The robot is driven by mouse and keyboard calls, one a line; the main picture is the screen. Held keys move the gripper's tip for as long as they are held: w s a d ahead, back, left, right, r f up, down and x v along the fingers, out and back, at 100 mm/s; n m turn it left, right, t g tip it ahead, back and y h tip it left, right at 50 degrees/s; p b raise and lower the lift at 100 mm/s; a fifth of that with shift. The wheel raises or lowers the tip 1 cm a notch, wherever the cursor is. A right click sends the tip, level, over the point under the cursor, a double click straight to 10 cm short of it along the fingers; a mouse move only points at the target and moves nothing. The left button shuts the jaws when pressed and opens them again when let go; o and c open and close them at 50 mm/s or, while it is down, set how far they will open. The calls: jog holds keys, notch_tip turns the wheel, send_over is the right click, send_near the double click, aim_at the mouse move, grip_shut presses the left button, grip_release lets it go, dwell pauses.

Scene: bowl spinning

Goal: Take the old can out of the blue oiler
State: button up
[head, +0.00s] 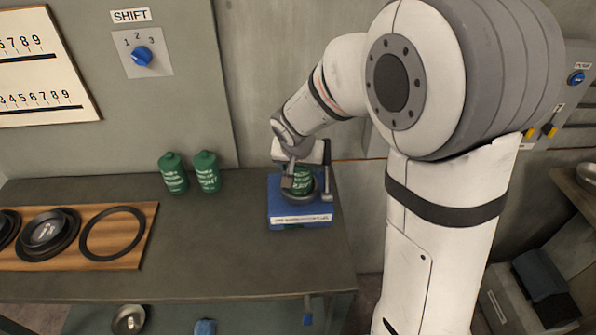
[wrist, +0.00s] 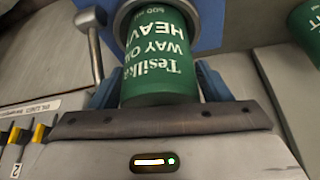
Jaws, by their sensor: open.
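The blue oiler (head: 275,210) stands near the right end of the table, with a white label strip on its front. A green can (head: 303,182) with white lettering sits in its dark round holder. My gripper (head: 300,176) is down at the can from above and behind. In the wrist view the can (wrist: 160,60) fills the middle, its neck end in the metal ring (wrist: 122,12) of the oiler. The blue fingers of my gripper (wrist: 158,88) stand open on both sides of the can. Whether they touch it cannot be told.
Two more green cans (head: 173,174) (head: 207,172) stand on the table to the left. A wooden board (head: 140,240) with dark rings lies at the far left. The oiler's lever (head: 326,185) rises close beside the can. The table between is clear.

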jog(key=shift+w+f, duration=0.1)
jog(key=shift+f, duration=0.2)
jog(key=c, duration=1.1)
jog(key=shift+r, duration=0.1)
